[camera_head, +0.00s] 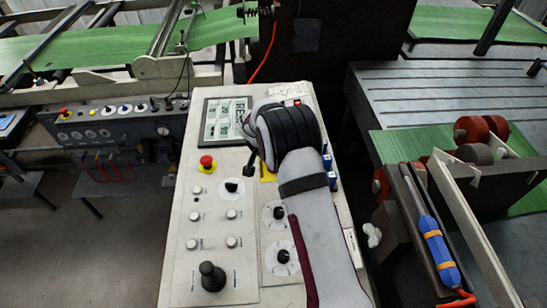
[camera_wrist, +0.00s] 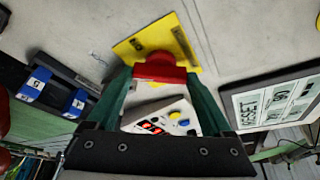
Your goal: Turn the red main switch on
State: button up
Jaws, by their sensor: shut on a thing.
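The red main switch (camera_wrist: 160,68) sits on a yellow plate (camera_wrist: 180,42) on the pale panel in the wrist view. My gripper (camera_wrist: 160,76) has its two green fingers on either side of the red handle and is shut on it. In the head view only a corner of the yellow plate (camera_head: 267,176) shows, and the red switch is hidden behind my arm. A dark part of my gripper (camera_head: 249,166) shows just left of the plate. The handle's exact turn angle is hard to tell.
The control desk (camera_head: 180,250) carries a red push-button (camera_head: 207,162), a display (camera_head: 224,122), several small white buttons, black knobs (camera_head: 234,186) and a black joystick (camera_head: 211,275). Blue-labelled devices (camera_head: 328,162) stand at its right edge. Green sheet (camera_head: 100,48) runs over machinery behind.

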jog(key=shift+f+m+h, duration=0.2)
jog(key=shift+m+h, duration=0.1)
jog(key=shift+m, duration=0.5)
jog(key=shift+g, duration=0.3)
jog(key=shift+w+r, duration=0.1)
jog(key=shift+r, duration=0.05)
jog(key=o, duration=1.1)
jog(key=v, duration=1.5)
jog(key=shift+a+r, duration=0.1)
jog(key=shift+r, duration=0.25)
